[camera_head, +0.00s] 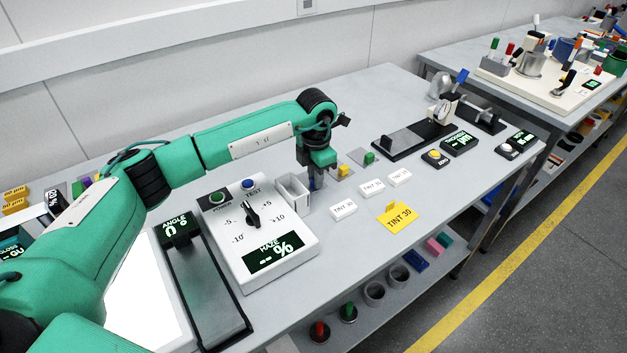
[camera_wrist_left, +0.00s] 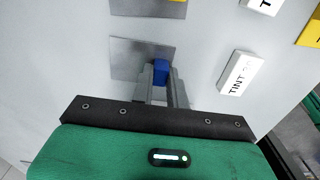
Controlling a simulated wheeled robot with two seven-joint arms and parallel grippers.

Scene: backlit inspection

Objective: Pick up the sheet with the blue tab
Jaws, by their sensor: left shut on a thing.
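My left gripper (camera_head: 318,184) points down at the bench and is shut on the blue tab (camera_wrist_left: 160,72), which shows between its two fingers in the left wrist view. The grey sheet with the blue tab (camera_wrist_left: 126,60) lies under and beyond the fingertips; I cannot tell whether it is clear of the bench. In the head view the gripper mostly hides this sheet. Beside it lie a sheet with a yellow tab (camera_head: 343,169) and one with a green tab (camera_head: 369,158). My right gripper is not in view.
A white haze meter (camera_head: 296,247) and a pale open holder (camera_head: 293,193) stand left of the gripper. Small white tint blocks (camera_head: 343,209) and a yellow TINT 30 sign (camera_head: 397,218) are to the right. A dark rail with a dial gauge (camera_head: 440,112) stands farther back.

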